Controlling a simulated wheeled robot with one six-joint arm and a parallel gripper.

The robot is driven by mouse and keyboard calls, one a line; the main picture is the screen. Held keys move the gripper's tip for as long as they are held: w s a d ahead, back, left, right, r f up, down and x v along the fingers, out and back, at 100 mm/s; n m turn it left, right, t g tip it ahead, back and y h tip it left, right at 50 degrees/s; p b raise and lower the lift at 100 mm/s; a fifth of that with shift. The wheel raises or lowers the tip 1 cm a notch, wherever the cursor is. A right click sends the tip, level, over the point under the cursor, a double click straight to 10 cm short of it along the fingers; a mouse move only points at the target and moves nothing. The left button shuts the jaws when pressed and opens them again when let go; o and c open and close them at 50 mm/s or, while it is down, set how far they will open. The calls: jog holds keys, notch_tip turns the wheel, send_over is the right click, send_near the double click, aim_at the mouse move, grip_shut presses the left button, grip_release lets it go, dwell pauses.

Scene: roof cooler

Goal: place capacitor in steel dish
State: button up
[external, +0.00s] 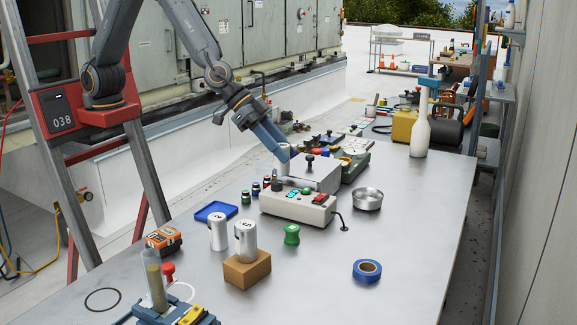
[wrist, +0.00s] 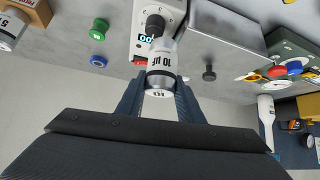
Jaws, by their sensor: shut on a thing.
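My gripper (external: 281,150) is over the far left side of a grey control box, shut on a silver capacitor. In the wrist view the capacitor (wrist: 161,67), marked "10 uF", sits between the blue fingers (wrist: 160,98). In the external view the fingers hide part of it. The steel dish (external: 368,199) is a round, shallow metal dish on the table, right of the control box and apart from my gripper. It looks empty. Two other silver cans stand at the front: one on the table (external: 218,232), one on a brown block (external: 246,241).
The control box (external: 297,207) with buttons and a metal housing (external: 314,173) stands between my gripper and the dish. A green spool (external: 292,235), blue tape roll (external: 367,270), blue tray (external: 215,211) and white bottle (external: 421,125) are around.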

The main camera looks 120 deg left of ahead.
jog(key=w+a+m+h+b, duration=0.1)
jog(key=w+a+b, duration=0.25)
jog(key=w, duration=0.85)
jog(key=m+h+b, duration=0.2)
jog(key=m, duration=0.1)
send_over(382, 198)
jog(key=s, duration=0.4)
jog(key=f+p, duration=0.1)
jog(key=f, duration=0.5)
jog(key=f+p, duration=0.1)
jog(key=f, duration=0.2)
jog(key=shift+s+a+p, duration=0.1)
jog(key=shift+a+p, duration=0.25)
jog(key=shift+f, duration=0.1)
jog(key=o, duration=1.2)
